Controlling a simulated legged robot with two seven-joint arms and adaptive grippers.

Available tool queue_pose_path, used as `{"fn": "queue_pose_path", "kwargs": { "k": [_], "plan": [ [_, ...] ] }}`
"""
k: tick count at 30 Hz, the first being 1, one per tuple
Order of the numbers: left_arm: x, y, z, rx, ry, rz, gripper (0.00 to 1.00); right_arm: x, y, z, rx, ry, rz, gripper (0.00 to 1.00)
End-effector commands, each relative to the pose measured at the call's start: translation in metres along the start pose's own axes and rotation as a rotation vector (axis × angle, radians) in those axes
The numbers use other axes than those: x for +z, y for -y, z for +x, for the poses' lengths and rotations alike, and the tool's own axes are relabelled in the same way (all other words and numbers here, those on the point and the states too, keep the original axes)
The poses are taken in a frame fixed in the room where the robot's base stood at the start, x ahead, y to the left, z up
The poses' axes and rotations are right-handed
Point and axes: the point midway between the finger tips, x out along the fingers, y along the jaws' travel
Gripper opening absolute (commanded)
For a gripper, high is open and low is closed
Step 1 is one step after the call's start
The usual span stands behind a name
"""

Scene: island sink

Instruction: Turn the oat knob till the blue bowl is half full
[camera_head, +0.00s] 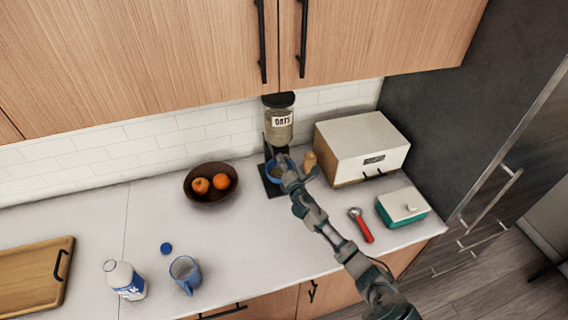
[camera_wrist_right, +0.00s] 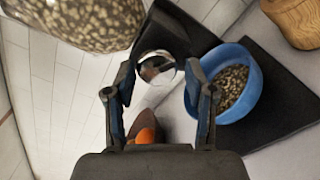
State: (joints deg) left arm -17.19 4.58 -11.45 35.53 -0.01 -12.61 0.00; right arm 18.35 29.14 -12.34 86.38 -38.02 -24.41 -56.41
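The oat dispenser (camera_head: 278,124) stands against the tiled wall, a clear jar labelled OATS with a black lid. Its jar of oats also fills the top left of the right wrist view (camera_wrist_right: 85,20). The blue bowl (camera_head: 271,173) sits on the dispenser's black base. In the wrist view the bowl (camera_wrist_right: 248,99) holds oats in its lower part, below the rim. The round silver knob (camera_wrist_right: 158,67) shows between the fingertips of my right gripper (camera_wrist_right: 158,78). The fingers are apart, with small gaps visible beside the knob. My left gripper is not in view.
A wooden-lidded jar (camera_head: 309,160) and a cream bread box (camera_head: 360,148) stand right of the dispenser. A dark fruit bowl (camera_head: 208,200) is left of it. A red-handled tool (camera_head: 362,226) and teal butter dish (camera_head: 400,210) lie right. A mug (camera_head: 185,273) and bottle (camera_head: 125,281) stand in front.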

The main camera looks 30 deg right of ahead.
Motion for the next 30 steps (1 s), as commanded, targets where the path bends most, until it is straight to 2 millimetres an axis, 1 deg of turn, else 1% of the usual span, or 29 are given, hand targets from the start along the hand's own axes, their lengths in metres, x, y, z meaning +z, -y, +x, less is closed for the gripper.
{"fn": "queue_pose_path", "kwargs": {
  "k": [9, 11, 13, 17, 21, 24, 27, 30],
  "plan": [
    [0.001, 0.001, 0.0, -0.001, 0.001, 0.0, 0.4, -0.001, -0.001, -0.001, 0.003, -0.002, 0.0, 0.68],
    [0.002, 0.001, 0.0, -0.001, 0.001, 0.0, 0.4, -0.001, -0.001, -0.003, 0.003, -0.002, 0.0, 0.68],
    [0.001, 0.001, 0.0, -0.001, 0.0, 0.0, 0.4, -0.001, 0.0, -0.011, 0.003, -0.003, -0.001, 0.68],
    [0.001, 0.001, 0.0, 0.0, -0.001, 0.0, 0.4, -0.001, 0.0, -0.035, 0.003, -0.004, -0.002, 0.68],
    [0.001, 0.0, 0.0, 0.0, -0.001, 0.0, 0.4, -0.001, 0.001, -0.068, 0.003, -0.005, 0.0, 0.68],
    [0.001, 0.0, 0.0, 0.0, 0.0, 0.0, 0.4, -0.001, 0.002, -0.088, 0.001, -0.003, 0.001, 0.68],
    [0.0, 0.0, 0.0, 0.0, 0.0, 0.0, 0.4, -0.001, 0.003, -0.104, 0.0, -0.004, 0.001, 0.68],
    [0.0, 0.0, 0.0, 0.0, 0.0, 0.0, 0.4, 0.0, 0.003, -0.113, 0.0, -0.002, 0.001, 0.68]
  ]
}}
